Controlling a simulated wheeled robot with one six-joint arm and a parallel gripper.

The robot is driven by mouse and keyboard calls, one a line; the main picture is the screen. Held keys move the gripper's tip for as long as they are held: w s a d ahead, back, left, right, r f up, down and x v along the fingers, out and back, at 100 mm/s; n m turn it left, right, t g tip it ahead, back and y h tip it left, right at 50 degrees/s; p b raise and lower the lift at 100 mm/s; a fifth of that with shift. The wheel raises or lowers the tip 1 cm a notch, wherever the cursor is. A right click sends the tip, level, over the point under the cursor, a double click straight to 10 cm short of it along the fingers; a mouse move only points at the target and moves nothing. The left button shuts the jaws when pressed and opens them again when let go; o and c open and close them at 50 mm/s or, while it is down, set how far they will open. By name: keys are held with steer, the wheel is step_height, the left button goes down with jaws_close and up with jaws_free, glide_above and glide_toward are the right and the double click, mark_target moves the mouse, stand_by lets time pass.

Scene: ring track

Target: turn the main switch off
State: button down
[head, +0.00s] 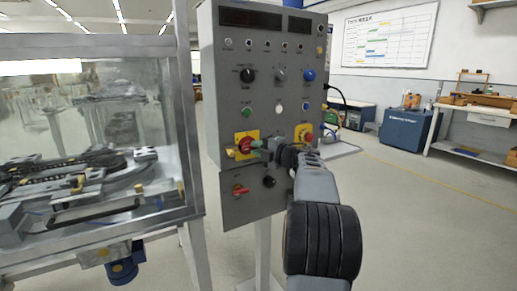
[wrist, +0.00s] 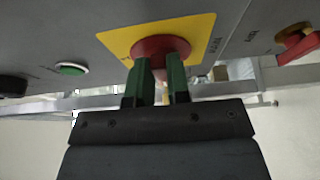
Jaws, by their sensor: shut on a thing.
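The main switch is a red rotary handle (head: 241,145) on a square yellow plate (head: 251,134), on the left of the grey control panel. In the wrist view the same red handle (wrist: 160,46) shows as a round red base on the yellow plate (wrist: 118,37). My gripper (head: 252,148) reaches it from the right, and its green fingers (wrist: 159,72) press up to the red base, one on each side. It is shut on the handle. The fingers hide the handle's grip, so I cannot tell its angle.
The grey panel (head: 222,90) also carries a green button (head: 247,112), black knob (head: 247,75), red emergency stop (head: 306,136) and smaller red switch (head: 240,190). A glazed machine enclosure (head: 190,110) stands close on the left. Open floor (head: 425,215) lies to the right.

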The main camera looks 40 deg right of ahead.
steer(key=shift+r, duration=0.1)
steer(key=c, duration=1.1)
jaws_free()
steer(key=p+v, duration=0.1)
steer(key=v, duration=1.2)
steer(key=shift+s+p, duration=0.35)
